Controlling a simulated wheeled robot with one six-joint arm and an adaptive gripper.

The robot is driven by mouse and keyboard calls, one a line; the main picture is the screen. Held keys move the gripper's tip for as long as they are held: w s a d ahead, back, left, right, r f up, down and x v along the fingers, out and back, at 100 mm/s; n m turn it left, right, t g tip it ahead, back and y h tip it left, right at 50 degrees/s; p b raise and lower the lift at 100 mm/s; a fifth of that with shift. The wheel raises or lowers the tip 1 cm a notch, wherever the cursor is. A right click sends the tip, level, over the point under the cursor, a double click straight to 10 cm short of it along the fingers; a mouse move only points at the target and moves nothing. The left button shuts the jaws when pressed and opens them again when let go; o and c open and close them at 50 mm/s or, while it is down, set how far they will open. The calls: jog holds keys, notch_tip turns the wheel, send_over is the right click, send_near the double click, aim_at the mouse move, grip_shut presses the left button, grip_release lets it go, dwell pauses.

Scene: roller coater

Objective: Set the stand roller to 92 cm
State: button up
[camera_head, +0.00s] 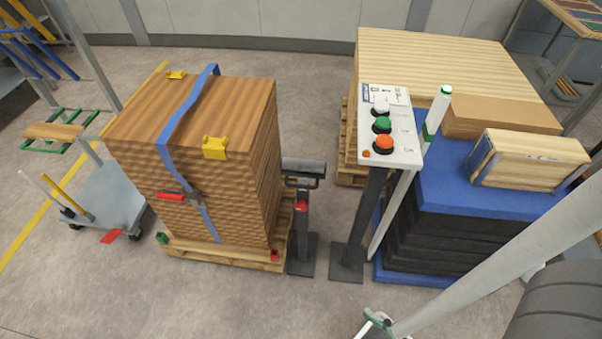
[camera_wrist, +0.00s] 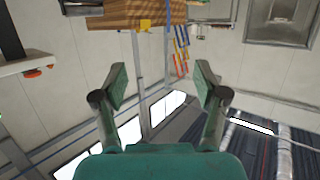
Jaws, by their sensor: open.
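The stand roller (camera_head: 304,169) is a dark grey roller on a short post with a flat floor plate. A red knob (camera_head: 301,207) sits on its post. It stands upright between the strapped wood stack and the control post. No height scale is readable. My gripper (camera_wrist: 161,85) is open and empty in the wrist view, its two green-padded fingers spread apart. In the head view part of it shows at the bottom edge, in front of the stand roller and to its right, well apart from it. I cannot make out the stand roller in the wrist view.
A strapped wood stack (camera_head: 195,160) on a pallet stands left of the roller. A control box (camera_head: 390,130) with white, green and orange buttons stands right. A blue-topped dark stack (camera_head: 440,215) is farther right. Open floor (camera_head: 200,300) lies in front.

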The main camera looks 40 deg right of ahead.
jog(key=shift+w+f, duration=0.15)
jog(key=shift+f, duration=0.05)
jog(key=c, duration=0.6)
jog(key=w+f+n, duration=0.1)
jog(key=w+f, duration=0.1)
jog(key=f, duration=0.1)
jog(key=w+f+n+g, duration=0.1)
jog(key=w+f+n, duration=0.1)
jog(key=f, duration=0.2)
jog(key=w+f+n, duration=0.1)
jog(key=w+f, duration=0.2)
jog(key=shift+d+f+g+h, duration=0.3)
jog(key=shift+d+f, duration=0.1)
jog(key=shift+c, duration=0.2)
jog(key=n+g+h, duration=0.4)
jog(key=h, duration=0.8)
send_near(303, 186)
jog(key=x, duration=1)
jog(key=shift+w+d+f, duration=0.1)
jog(key=shift+w+f, duration=0.1)
jog(key=shift+f, duration=0.1)
